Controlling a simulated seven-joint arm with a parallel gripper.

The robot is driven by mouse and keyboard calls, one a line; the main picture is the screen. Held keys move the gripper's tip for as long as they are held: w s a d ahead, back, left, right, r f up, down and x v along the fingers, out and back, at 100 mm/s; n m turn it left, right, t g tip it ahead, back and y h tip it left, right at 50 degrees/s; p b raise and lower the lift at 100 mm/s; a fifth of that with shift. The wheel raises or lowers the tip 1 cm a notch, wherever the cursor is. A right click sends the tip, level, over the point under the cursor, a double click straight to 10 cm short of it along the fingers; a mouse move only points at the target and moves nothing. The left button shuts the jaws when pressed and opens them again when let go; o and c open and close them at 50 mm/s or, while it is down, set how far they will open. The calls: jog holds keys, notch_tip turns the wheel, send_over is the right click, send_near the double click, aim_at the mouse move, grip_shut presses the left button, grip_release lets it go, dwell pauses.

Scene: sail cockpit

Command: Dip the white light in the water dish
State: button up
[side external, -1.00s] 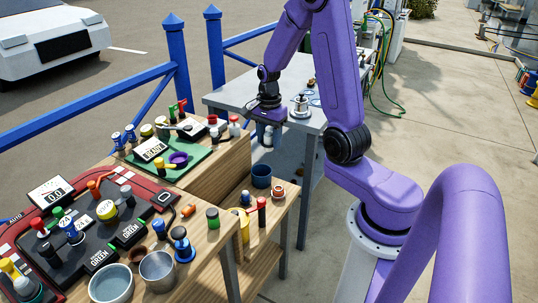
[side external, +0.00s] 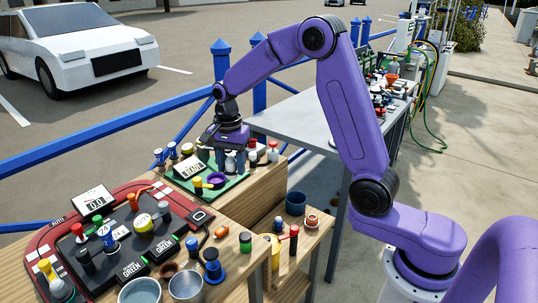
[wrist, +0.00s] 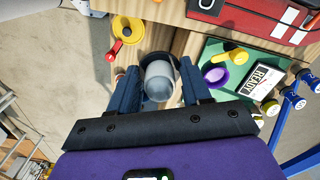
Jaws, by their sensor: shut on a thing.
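My gripper (side external: 231,160) is shut on a pale, translucent cylinder, apparently the white light (wrist: 158,80). In the wrist view the cylinder sits between the two blue fingers of my gripper (wrist: 160,88). In the side view it hangs below my gripper, partly hidden by the fingers, near the back of the green board. I cannot tell for sure which vessel is the water dish. A grey round bowl (side external: 140,291) and a metal cup (side external: 187,285) stand at the front edge of the wooden bench. A dark blue cup (side external: 295,203) stands on the lower wooden shelf.
The green board (side external: 222,190) carries a READY display (side external: 190,168), a purple ring (side external: 216,180) and several small knobs. A red-rimmed console (side external: 125,235) fills the left bench. The grey table (side external: 310,115) has bare space.

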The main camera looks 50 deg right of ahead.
jog(key=s+a+n, duration=0.3)
jog(key=a+n, duration=0.4)
jog(key=a, duration=2.7)
jog(key=shift+w+f, duration=0.15)
jog(key=shift+f, duration=6.65)
notch_tip(320, 180, up, 9)
